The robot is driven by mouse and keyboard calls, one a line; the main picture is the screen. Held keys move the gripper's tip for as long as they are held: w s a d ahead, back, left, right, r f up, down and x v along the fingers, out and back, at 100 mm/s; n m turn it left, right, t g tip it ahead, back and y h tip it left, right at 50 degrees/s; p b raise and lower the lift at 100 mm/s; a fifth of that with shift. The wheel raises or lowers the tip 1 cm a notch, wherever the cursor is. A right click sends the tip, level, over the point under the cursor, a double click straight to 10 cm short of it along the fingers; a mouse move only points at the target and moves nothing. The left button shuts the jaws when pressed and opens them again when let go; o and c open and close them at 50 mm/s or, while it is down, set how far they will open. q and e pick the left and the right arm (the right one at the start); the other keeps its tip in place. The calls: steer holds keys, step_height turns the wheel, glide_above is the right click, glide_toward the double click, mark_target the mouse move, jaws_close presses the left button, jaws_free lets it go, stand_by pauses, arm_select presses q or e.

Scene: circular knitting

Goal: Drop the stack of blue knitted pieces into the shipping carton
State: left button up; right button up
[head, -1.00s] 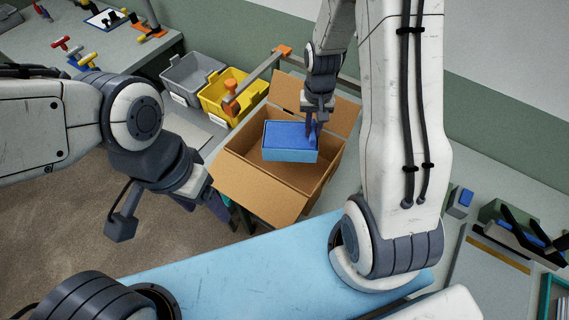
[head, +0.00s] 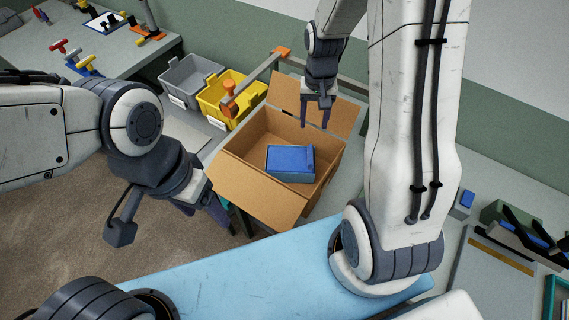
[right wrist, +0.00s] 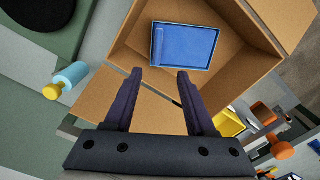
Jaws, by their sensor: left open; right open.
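The stack of blue knitted pieces (head: 291,163) lies inside the open shipping carton (head: 248,192), low in it. In the right wrist view the stack (right wrist: 183,46) shows inside the carton (right wrist: 247,35), apart from the fingers. My right gripper (head: 315,117) is open and empty above the carton, near its back flap. Its two fingers (right wrist: 159,95) show spread in the right wrist view. My left gripper (head: 215,215) is open and empty, left of the carton, partly hidden by its own wrist.
A grey bin (head: 188,78) and a yellow bin (head: 219,100) stand behind and left of the carton. An orange-ended rail (head: 255,76) runs close behind the carton. A light blue surface (head: 265,268) lies in front. The carton's flaps stand spread outward.

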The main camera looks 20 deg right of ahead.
step_height(320, 180, up, 6)
steer(key=b, duration=0.1)
steer(key=shift+r, duration=0.25)
steer(key=s+a+f+n+b, duration=0.3)
steer(key=s+a+n+b, duration=0.4)
steer(key=a, duration=0.6)
steer(key=s+a+f+n+b, duration=0.1)
steer(key=s+a+f+n, duration=0.1)
steer(key=s, duration=0.5)
steer(key=s+a+f+n+y+b, duration=0.1)
steer(key=s+a+f+n+b, duration=0.1)
steer(key=s+a, duration=0.2)
steer(key=s, duration=0.3)
steer(key=shift+s+a+f+n+b, duration=0.25)
steer(key=shift+a+f+n+b, duration=0.05)
steer(key=shift+f+n, duration=0.1)
